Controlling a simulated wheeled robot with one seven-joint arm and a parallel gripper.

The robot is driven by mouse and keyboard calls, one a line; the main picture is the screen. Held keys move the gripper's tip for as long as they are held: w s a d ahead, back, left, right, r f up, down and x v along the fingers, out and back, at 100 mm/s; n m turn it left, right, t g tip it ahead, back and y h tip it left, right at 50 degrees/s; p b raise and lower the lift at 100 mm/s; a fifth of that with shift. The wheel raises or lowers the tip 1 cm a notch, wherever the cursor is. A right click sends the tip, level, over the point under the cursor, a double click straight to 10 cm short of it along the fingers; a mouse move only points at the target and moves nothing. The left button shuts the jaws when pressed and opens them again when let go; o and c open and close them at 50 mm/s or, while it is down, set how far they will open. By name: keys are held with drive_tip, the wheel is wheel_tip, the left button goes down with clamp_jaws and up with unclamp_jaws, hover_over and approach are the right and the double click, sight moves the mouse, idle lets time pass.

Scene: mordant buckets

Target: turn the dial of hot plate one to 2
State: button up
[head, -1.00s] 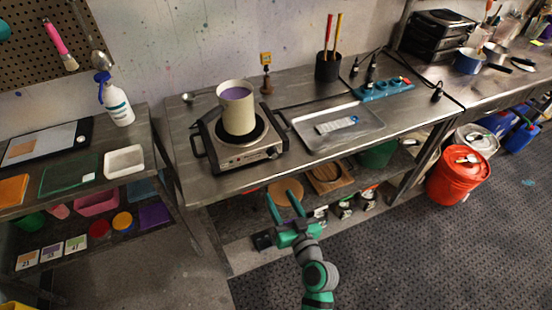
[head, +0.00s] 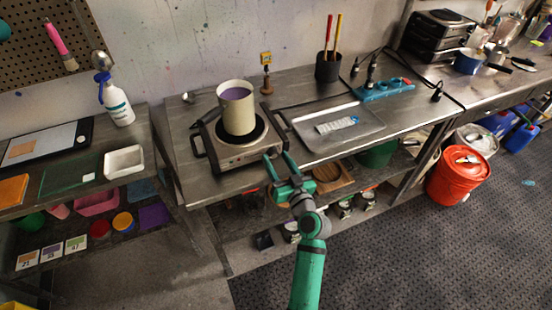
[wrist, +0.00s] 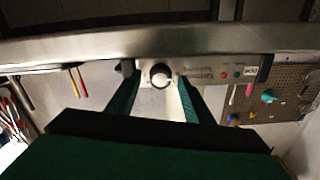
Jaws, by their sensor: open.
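The hot plate (head: 228,157) stands on the metal bench with a cream pot (head: 237,117) of purple liquid on its burner. In the wrist view its front panel (wrist: 205,74) shows a round dial (wrist: 160,75) with a dark rim and pale face, and small red and green lights to the right. The dial's setting is too small to read. My gripper (head: 276,164) is open in front of the panel's right end. In the wrist view its two green fingers (wrist: 155,92) stand either side of the dial, apart from it. My gripper hides the dial in the head view.
A metal tray (head: 348,142) with a white strip lies right of the hot plate. A blue power strip (head: 386,89) and a black cup (head: 328,67) of tools stand behind. The bench's front edge (head: 340,152) runs close to my gripper.

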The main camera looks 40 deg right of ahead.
drive_tip(key=shift+w+d, duration=0.1)
drive_tip(key=shift+w, duration=0.45)
drive_tip(key=c, duration=1)
drive_tip(key=shift+c, duration=0.2)
